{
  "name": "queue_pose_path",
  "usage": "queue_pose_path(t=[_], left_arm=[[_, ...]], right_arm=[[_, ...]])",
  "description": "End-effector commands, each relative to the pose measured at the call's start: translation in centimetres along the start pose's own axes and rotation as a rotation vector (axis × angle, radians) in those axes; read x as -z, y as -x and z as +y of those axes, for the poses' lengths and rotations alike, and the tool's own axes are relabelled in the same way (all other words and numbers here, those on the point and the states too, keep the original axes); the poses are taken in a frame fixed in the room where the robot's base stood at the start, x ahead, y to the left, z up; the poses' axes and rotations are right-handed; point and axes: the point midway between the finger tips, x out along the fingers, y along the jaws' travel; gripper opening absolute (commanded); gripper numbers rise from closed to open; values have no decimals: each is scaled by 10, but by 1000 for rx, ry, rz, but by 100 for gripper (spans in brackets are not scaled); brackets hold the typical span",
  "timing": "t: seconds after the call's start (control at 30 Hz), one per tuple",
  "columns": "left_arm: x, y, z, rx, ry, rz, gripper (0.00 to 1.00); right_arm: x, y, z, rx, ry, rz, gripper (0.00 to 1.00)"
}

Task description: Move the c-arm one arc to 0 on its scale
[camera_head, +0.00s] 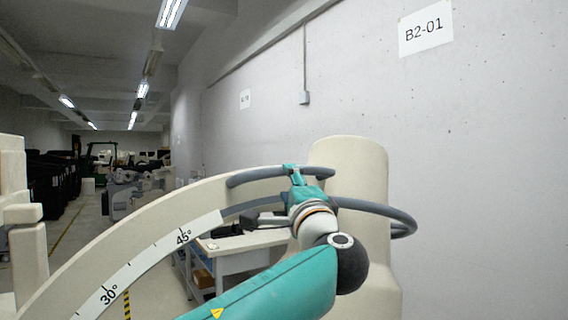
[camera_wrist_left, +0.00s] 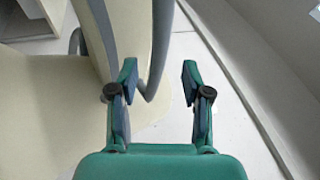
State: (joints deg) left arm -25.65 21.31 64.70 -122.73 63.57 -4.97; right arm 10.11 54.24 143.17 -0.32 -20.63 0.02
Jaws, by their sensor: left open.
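The c-arm's cream arc (camera_head: 110,243) rises from the lower left to the cream column (camera_head: 352,160) in the head view. A white scale strip (camera_head: 148,260) on it shows 30° and 45°; the 0 mark and any pointer are not visible. A grey handle rail (camera_head: 402,219) runs around the arc's upper end. My left gripper (camera_head: 291,168) is at the rail's upper bar. In the left wrist view my left gripper (camera_wrist_left: 160,75) is open. The grey rail (camera_wrist_left: 158,50) passes near its left finger, with a gap to the right finger. Contact is unclear. My right gripper is not in view.
A concrete wall (camera_head: 480,160) with a B2-01 sign (camera_head: 425,29) stands close on the right. A white bench (camera_head: 240,242) is behind the arc. An aisle with dark stacked bins (camera_head: 55,180) runs back at the left. Pale floor (camera_wrist_left: 205,120) shows beside the gripper.

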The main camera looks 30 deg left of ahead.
Motion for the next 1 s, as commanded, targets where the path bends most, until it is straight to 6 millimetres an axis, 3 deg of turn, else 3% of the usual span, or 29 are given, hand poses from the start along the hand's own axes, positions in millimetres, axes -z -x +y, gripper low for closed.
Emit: queue_pose_path(t=[0.5,1.0], left_arm=[[0,-58,-2,-1,-2,-1,49],[-1,-72,1,0,-2,0,49]], right_arm=[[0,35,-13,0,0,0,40],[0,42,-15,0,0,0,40]])
